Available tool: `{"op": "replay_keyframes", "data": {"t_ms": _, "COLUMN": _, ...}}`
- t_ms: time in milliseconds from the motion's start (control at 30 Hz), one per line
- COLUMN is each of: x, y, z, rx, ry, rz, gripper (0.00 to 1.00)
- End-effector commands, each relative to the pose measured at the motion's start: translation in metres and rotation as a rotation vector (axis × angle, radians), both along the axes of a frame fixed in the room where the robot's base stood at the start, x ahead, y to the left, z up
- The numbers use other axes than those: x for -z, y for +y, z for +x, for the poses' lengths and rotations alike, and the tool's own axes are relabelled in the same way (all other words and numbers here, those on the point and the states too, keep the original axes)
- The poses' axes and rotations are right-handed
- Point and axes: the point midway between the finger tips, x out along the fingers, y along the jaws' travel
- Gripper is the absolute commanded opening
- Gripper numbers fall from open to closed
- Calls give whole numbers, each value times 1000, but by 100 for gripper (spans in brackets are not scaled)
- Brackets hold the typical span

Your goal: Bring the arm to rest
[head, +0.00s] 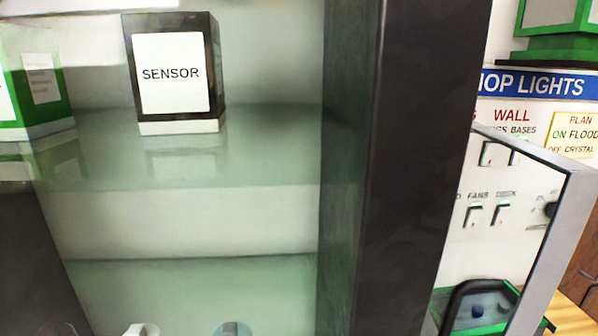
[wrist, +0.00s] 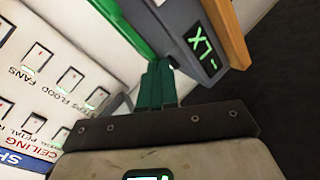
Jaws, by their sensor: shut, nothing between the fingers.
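My gripper (wrist: 156,85) shows in the wrist view, with its dark green fingers together and nothing between them. The fingers point up in the picture, toward a grey device (wrist: 190,35) with a lit green display and an orange-brown edge. I cannot tell whether the fingertips touch it. A white panel of labelled switches (wrist: 50,75) lies to the left of the fingers. I cannot make out my gripper or arm with certainty in the head view.
In the head view, a glass-fronted cabinet with a dark post (head: 405,170) fills the left and middle. A box marked SENSOR (head: 172,75) stands on its shelf. At right, a grey-edged panel (head: 565,215) stands near the switch wall (head: 495,205), above a wooden surface (head: 570,318).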

Motion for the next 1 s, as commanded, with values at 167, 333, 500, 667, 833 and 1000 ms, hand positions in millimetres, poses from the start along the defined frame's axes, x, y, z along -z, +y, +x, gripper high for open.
{"op": "replay_keyframes", "data": {"t_ms": 167, "x": 91, "y": 39, "z": -66, "rx": 174, "ry": 357, "rz": 329, "gripper": 0}}
{"op": "replay_keyframes", "data": {"t_ms": 333, "x": 154, "y": 55, "z": -148, "rx": 460, "ry": 670, "rz": 532, "gripper": 0}}
{"op": "replay_keyframes", "data": {"t_ms": 500, "x": 188, "y": 52, "z": -222, "rx": 773, "ry": 871, "rz": 610, "gripper": 0}}
{"op": "replay_keyframes", "data": {"t_ms": 667, "x": 197, "y": 45, "z": -260, "rx": 959, "ry": 940, "rz": 625, "gripper": 0}}
{"op": "replay_keyframes", "data": {"t_ms": 833, "x": 199, "y": 43, "z": -269, "rx": 1011, "ry": 952, "rz": 627, "gripper": 0}}
{"op": "replay_keyframes", "data": {"t_ms": 1000, "x": 199, "y": 43, "z": -268, "rx": 1009, "ry": 950, "rz": 629, "gripper": 0}}
